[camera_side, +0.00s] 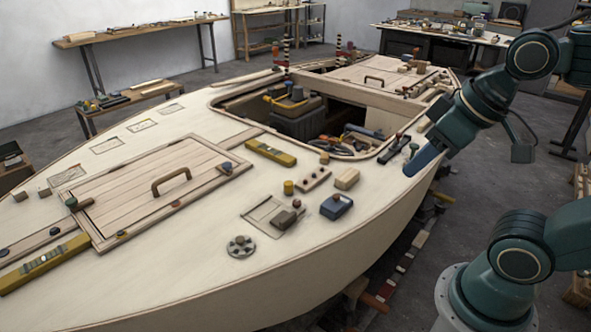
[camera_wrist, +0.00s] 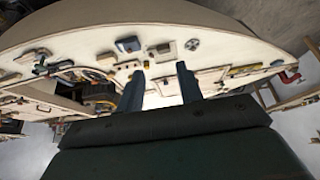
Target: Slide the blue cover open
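A small dark-blue box-like piece (camera_side: 336,206), the only thing that looks like the blue cover, sits on the pale plywood deck (camera_side: 375,215) near the hull's right edge. It also shows in the wrist view (camera_wrist: 127,44), above and left of my fingers. I cannot tell whether it is slid open or shut. My gripper (camera_side: 408,172) is above the deck's right edge in the side view, up and right of the blue piece and apart from it. In the wrist view my gripper's two fingers (camera_wrist: 160,68) stand apart with nothing held between them.
Near the blue piece are a tan block (camera_side: 347,179), a yellow knob (camera_side: 289,187), a recessed plate with a dark latch (camera_side: 272,216) and a round grey disc (camera_side: 240,246). A handled hatch (camera_side: 130,195) lies left. An open cockpit (camera_side: 345,112) holds tools and cases.

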